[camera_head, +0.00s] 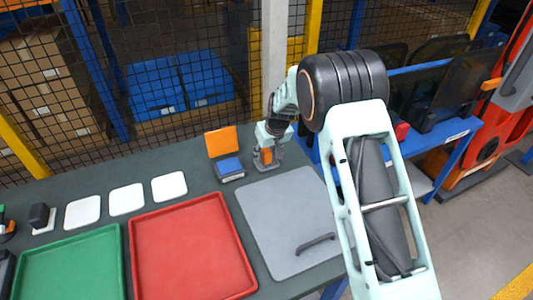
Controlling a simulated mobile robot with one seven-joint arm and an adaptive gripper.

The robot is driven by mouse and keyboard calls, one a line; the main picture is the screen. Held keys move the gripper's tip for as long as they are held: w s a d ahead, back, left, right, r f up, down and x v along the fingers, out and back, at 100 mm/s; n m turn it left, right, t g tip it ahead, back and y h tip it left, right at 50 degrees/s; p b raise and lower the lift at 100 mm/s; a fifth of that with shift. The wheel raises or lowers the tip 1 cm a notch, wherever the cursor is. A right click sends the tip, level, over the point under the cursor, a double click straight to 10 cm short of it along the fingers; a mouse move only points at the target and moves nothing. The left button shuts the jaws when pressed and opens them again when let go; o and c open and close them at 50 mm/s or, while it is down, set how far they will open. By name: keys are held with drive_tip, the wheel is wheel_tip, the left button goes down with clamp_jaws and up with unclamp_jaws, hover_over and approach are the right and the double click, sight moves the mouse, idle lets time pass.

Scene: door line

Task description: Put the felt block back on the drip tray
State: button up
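My gripper (268,156) points down at the back of the bench, behind the grey panel. A small orange piece (266,155) shows at its fingertips, low over the bench. I cannot tell whether the fingers are closed on it. No object is clearly identifiable as the felt block; a dark block (39,214) sits on a white square at the far left. I cannot tell which item is the drip tray. A red tray (190,245) and a green tray (70,265) lie flat at the front, both looking empty.
White squares (126,199) lie in a row behind the trays. A blue-topped device (229,167) with an upright orange panel (221,141) stands just left of my gripper. A grey panel (277,213) with a dark handle (315,243) lies at right. Mesh fencing rises behind the bench.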

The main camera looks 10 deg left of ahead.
drive_tip(key=shift+r, duration=0.4)
drive_tip(key=v, duration=1.1)
drive_tip(key=shift+s+r+b, duration=0.15)
drive_tip(key=shift+r+b, duration=0.1)
drive_tip(key=shift+b, duration=0.2)
drive_tip(key=shift+d, duration=0.15)
